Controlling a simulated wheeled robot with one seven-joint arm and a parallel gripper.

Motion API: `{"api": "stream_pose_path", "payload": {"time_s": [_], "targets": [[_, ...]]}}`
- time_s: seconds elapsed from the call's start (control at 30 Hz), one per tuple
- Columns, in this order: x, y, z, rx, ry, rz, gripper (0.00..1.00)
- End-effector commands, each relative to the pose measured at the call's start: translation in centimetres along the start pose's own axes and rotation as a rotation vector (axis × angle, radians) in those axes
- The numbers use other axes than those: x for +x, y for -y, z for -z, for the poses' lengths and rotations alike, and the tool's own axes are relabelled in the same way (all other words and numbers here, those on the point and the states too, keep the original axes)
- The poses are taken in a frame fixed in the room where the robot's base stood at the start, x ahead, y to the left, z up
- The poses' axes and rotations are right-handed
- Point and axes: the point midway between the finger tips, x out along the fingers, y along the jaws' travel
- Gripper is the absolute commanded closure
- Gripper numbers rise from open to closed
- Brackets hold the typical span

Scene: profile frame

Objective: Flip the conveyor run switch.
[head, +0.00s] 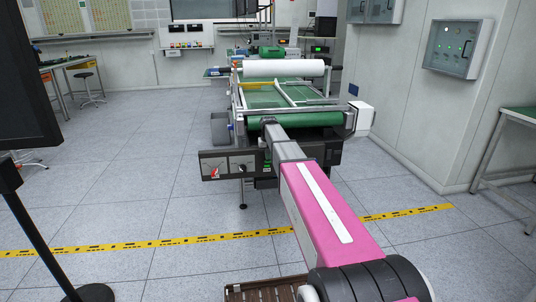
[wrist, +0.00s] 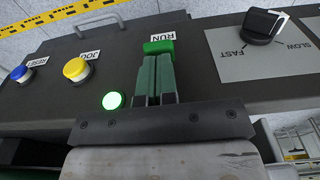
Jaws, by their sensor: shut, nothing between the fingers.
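The conveyor control panel (wrist: 100,50) fills much of the wrist view, its labels upside down. The green RUN switch (wrist: 158,46) sits at the panel's upper middle. My gripper (wrist: 155,60) is shut and empty, its two green fingers side by side. Their tips are right at the RUN switch and overlap it in view; I cannot tell whether they touch. A round green lamp (wrist: 113,100) is lit beside the fingers.
In the wrist view, a yellow JOG button (wrist: 76,69) and a blue RESET button (wrist: 20,73) are to the left. A black FAST/SLOW knob (wrist: 262,25) is to the right. The conveyor (head: 285,97) has a green belt. Yellow floor tape (head: 170,242) crosses the clear floor.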

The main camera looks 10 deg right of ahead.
Motion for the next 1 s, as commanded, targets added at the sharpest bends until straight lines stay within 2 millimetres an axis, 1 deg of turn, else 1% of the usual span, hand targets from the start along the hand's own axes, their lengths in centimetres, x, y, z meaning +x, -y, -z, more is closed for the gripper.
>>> {"api": "stream_pose_path", "payload": {"time_s": [0.33,1.0], "targets": [[0.01,0.0,-0.19,0.0,-0.011,0.0,1.0],[0.44,0.0,-0.94,0.0,-0.13,0.0,1.0]]}}
